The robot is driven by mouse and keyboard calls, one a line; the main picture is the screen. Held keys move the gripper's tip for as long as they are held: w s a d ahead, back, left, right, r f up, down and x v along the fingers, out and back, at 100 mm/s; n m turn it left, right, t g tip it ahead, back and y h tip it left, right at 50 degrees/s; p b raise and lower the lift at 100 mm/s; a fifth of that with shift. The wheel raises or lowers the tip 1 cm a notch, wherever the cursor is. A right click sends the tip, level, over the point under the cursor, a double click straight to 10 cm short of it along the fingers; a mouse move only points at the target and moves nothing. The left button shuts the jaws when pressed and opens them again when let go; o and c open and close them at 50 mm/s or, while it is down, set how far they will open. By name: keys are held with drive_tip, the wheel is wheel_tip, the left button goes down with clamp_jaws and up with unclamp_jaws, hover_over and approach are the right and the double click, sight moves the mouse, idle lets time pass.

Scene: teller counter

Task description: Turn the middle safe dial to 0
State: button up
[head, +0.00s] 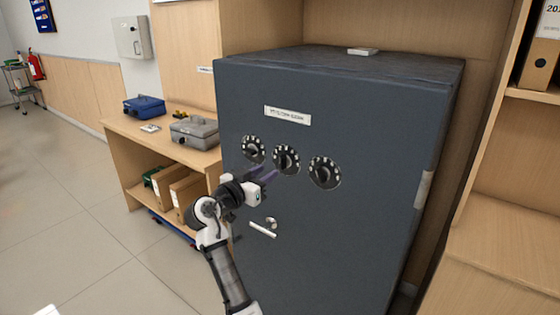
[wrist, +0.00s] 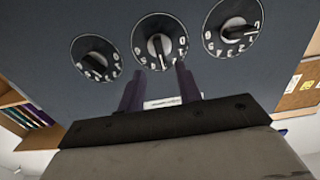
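The dark grey safe (head: 330,230) has three round dials in a row, black with white numerals. The middle dial (head: 286,160) sits between the left dial (head: 253,149) and the right dial (head: 324,172). My gripper (head: 270,173) is just below and in front of the middle dial. In the wrist view, my gripper (wrist: 159,68) has two dark purple fingers standing apart with nothing between them. The middle dial (wrist: 160,41) is straight beyond the fingertips, its knob bar close to upright in that picture. The fingers look clear of the knob; the number it points to is too small to read.
The safe's handle (head: 263,230) is below the dials, near my arm. A label (head: 287,115) is above them. A wooden shelf unit (head: 118,133) with a grey cash box (head: 195,132) and a blue one (head: 144,106) stands left. Open floor (head: 100,245) lies front left.

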sight(280, 163)
drive_tip(key=p+x, duration=0.1)
drive_tip(key=x, duration=0.6)
clamp_jaws()
